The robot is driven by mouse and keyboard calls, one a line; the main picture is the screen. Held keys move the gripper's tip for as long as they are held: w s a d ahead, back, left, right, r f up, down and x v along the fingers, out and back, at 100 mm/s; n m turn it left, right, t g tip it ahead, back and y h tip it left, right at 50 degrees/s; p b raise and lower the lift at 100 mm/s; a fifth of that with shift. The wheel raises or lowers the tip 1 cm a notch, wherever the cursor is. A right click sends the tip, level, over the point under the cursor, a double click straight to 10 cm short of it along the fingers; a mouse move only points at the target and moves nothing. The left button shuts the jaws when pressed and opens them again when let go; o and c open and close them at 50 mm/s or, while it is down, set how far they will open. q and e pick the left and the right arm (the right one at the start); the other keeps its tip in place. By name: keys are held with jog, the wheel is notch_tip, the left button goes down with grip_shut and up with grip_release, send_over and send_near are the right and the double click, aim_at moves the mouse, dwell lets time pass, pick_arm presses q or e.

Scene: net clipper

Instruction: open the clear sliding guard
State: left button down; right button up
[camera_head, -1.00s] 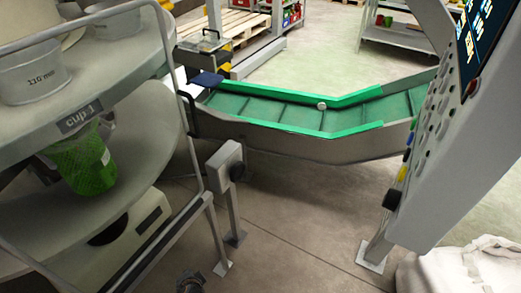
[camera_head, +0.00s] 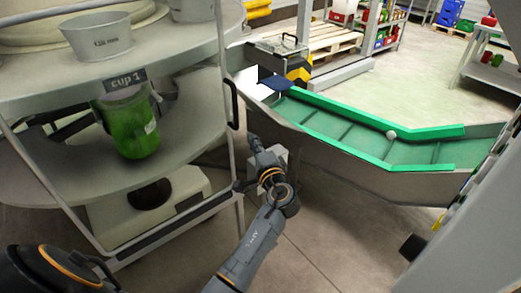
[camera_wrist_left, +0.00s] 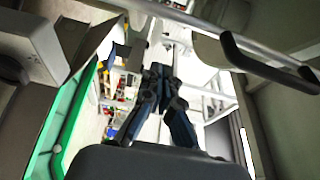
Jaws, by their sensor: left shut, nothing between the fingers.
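The clear sliding guard (camera_head: 222,75) is a see-through pane in a pale metal tube frame. It stands in front of the round shelves at the left of the head view. Its black handle (camera_head: 234,103) sits upright on its right edge. In the left wrist view the handle (camera_wrist_left: 268,62) crosses the upper right. My left gripper (camera_head: 253,142) is just below and right of the handle in the head view, apart from it. Its fingers (camera_wrist_left: 158,72) are shut and empty in the wrist view. My right gripper does not show.
A green conveyor (camera_head: 345,132) with a steel side runs right from the machine. A grey box on a post (camera_head: 280,155) stands behind my left gripper. Behind the guard are a green cup (camera_head: 130,125) and a white bucket (camera_head: 98,38). Open floor lies at the lower right.

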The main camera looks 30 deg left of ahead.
pick_arm(q)
jog(key=a, duration=0.1)
jog(key=s+a+p, duration=0.1)
jog(key=a+p, duration=0.1)
jog(key=a, duration=0.1)
jog(key=shift+s, duration=0.25)
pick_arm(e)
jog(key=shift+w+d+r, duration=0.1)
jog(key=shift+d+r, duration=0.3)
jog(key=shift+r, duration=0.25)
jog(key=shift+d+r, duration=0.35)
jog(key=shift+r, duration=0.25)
